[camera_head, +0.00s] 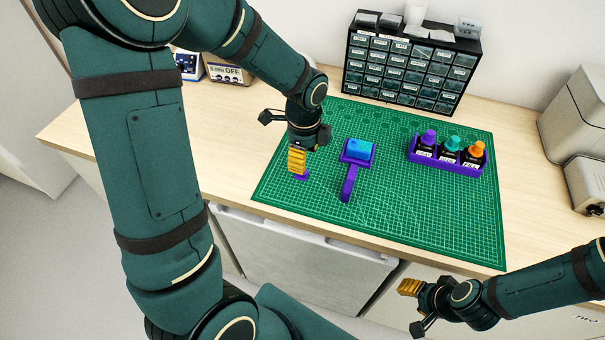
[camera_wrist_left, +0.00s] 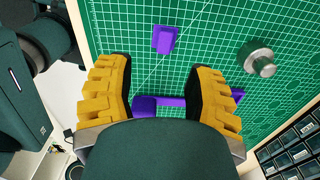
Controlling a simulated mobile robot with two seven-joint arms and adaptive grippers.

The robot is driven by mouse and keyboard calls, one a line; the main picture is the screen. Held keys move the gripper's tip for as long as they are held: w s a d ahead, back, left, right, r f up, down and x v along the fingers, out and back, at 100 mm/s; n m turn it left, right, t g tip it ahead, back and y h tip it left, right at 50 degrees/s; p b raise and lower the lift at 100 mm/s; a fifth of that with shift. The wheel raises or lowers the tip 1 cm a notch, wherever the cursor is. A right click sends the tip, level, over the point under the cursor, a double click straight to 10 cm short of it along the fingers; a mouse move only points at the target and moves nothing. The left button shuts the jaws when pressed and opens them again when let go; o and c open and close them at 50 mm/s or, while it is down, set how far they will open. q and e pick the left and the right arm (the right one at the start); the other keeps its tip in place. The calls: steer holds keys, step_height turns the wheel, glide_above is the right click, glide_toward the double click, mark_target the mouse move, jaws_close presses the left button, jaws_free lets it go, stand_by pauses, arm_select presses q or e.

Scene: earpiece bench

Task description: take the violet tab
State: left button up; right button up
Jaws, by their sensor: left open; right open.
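The violet tab (camera_wrist_left: 165,38) is a small block on the green mat in the left wrist view, just beyond the fingertips and between their lines. In the head view only a bit of the tab (camera_head: 301,177) shows below my left gripper (camera_head: 297,163); the fingers cover the rest. My left gripper is open and empty above the mat; the wrist view shows its two yellow fingers (camera_wrist_left: 161,72) spread apart. I cannot tell their exact height over the tab. My right gripper (camera_head: 409,287) is open, in front of the bench at the lower right.
A violet stand (camera_head: 348,185) with a blue piece (camera_head: 360,148) lies right of my left gripper. A metal knob (camera_wrist_left: 260,60) is near the tab. A violet rack (camera_head: 447,165) with three bottles and a drawer cabinet (camera_head: 408,68) stand farther back. The mat's front right (camera_head: 430,220) is clear.

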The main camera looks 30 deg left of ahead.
arm_select(q)
steer(key=shift+w+a+f+b, duration=0.1)
steer(key=shift+a+f+b, duration=0.1)
steer(key=shift+f, duration=0.95)
steer(key=shift+w+a+f+b, duration=0.1)
steer(key=shift+f+b, duration=0.15)
steer(key=shift+f, duration=0.85)
steer(key=shift+a+f+b, duration=0.1)
steer(key=shift+f+b, duration=0.1)
steer(key=shift+f, duration=0.95)
steer(key=c, duration=0.9)
